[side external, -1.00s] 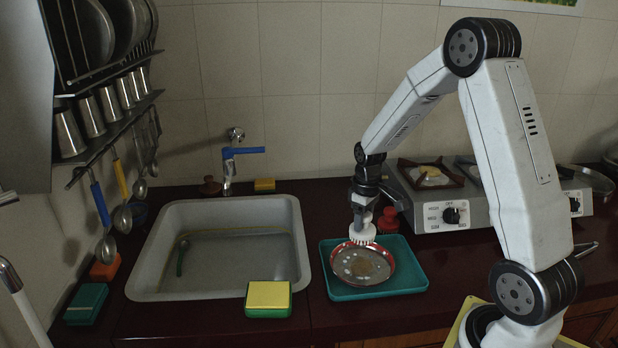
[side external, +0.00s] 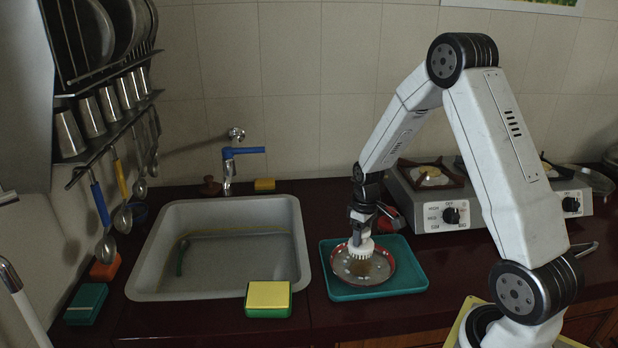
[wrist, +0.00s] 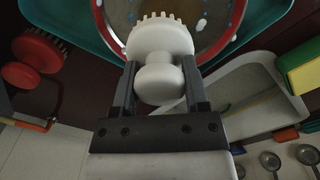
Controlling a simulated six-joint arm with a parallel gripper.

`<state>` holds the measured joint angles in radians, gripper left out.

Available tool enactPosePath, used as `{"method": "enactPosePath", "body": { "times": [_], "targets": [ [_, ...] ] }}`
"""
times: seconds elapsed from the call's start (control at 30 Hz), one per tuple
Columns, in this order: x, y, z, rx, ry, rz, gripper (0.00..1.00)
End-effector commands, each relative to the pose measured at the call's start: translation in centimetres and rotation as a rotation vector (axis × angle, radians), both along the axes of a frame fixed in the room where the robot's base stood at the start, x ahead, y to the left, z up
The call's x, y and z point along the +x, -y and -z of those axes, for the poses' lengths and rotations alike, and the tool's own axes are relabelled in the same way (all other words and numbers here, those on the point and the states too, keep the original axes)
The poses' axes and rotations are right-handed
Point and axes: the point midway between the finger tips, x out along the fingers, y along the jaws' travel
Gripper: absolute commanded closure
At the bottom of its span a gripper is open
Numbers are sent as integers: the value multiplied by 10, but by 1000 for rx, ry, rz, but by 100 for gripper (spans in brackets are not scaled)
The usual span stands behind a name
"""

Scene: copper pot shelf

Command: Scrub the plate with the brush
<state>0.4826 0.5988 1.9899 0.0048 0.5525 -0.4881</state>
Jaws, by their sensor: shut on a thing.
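My gripper (side external: 363,217) is shut on a white brush (side external: 360,249), gripping its round knob. The wrist view shows the brush (wrist: 160,45) between the two fingers (wrist: 158,85), with its bristles pointing at the plate. The metal plate (side external: 388,277) has a red rim and lies in a teal tray (side external: 417,284). A brown stain and pale spots show on the plate. The brush is over the far left part of the plate, at or very near its surface; exact contact cannot be told. The plate's rim also shows in the wrist view (wrist: 230,42).
A red brush (side external: 388,218) stands behind the tray. A sink (side external: 297,225) lies left of the tray, with a yellow and green sponge (side external: 268,297) on its front edge. A gas stove (side external: 445,205) is at the back right.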

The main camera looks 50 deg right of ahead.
Motion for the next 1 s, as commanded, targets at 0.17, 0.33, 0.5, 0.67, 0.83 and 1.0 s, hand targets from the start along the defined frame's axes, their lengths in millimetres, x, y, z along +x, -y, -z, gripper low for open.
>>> {"method": "enactPosePath", "body": {
  "times": [0.17,0.33,0.5,0.67,0.83,1.0],
  "targets": [
    [0,0,17,1,-2,0,97],
    [-2,-2,37,2,-4,0,97],
    [-14,-12,35,1,-1,-1,100],
    [-23,-19,36,1,-1,-1,100],
    [-23,-19,36,0,0,1,100],
    [-13,-10,36,0,0,1,100]
  ]
}}
